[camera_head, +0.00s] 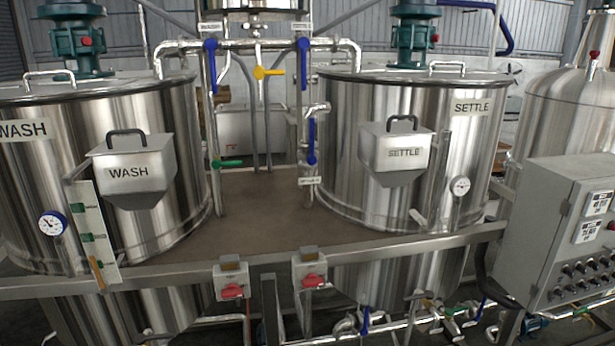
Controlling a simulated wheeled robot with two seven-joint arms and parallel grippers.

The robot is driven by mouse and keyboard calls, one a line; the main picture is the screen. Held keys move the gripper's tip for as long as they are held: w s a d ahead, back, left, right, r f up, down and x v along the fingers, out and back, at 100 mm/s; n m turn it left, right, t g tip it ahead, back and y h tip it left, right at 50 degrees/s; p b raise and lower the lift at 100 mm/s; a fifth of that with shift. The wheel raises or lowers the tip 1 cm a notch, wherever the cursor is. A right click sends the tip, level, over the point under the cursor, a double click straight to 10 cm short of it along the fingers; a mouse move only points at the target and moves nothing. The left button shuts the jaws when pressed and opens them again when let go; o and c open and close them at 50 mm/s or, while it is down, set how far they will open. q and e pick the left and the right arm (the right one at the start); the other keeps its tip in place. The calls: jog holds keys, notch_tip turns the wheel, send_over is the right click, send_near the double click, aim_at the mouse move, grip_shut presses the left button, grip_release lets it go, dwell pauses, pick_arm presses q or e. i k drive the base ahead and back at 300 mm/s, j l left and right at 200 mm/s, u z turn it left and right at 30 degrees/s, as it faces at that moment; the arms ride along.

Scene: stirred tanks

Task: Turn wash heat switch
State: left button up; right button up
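The wash tank (165,95) is a large steel drum on the left, with a WASH label and a WASH hopper (130,172) on its front. A grey control box (545,225) stands at the right edge with several small dark knobs (585,270) low on its face; their lettering is too small to read. Two small grey boxes with red switch handles sit on the front rail, one left (232,291) and one right (311,281). I cannot tell which switch is the wash heat switch. Neither of my grippers is in view.
The settle tank (345,120) stands right of centre with a SETTLE hopper (398,155). A steel rail (400,246) runs across the front of the brown platform (262,205). Pipes with blue, yellow and green valve handles rise between the tanks. More pipes and valves lie low at right.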

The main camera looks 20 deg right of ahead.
aim_at(557, 292)
jog(key=z, duration=2.2)
